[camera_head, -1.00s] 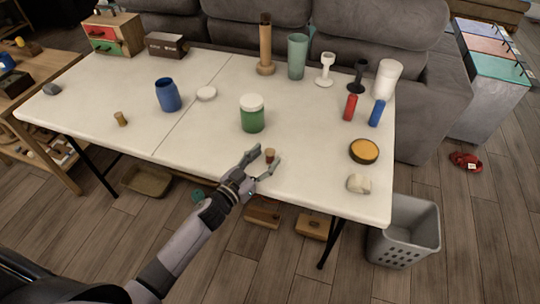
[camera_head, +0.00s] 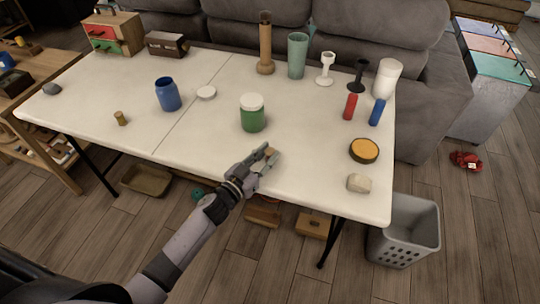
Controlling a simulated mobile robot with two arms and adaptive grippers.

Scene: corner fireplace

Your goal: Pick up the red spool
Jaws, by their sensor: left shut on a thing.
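My left gripper (camera_head: 268,156) reaches over the front edge of the white table (camera_head: 200,135). It is shut on a small reddish-brown spool (camera_head: 270,151), which shows between the fingertips and is mostly hidden by them. I cannot tell whether the spool still touches the tabletop. A red cylinder (camera_head: 350,107) stands upright at the right of the table, beside a blue one (camera_head: 377,113), apart from the gripper. My right gripper is not in view.
A green jar with a white lid (camera_head: 252,113) stands just behind the gripper. A blue jar (camera_head: 167,94) and small brass-coloured spool (camera_head: 120,118) are to the left. An orange-topped round tin (camera_head: 364,151) and pale stone (camera_head: 359,183) are to the right. Nearby tabletop is clear.

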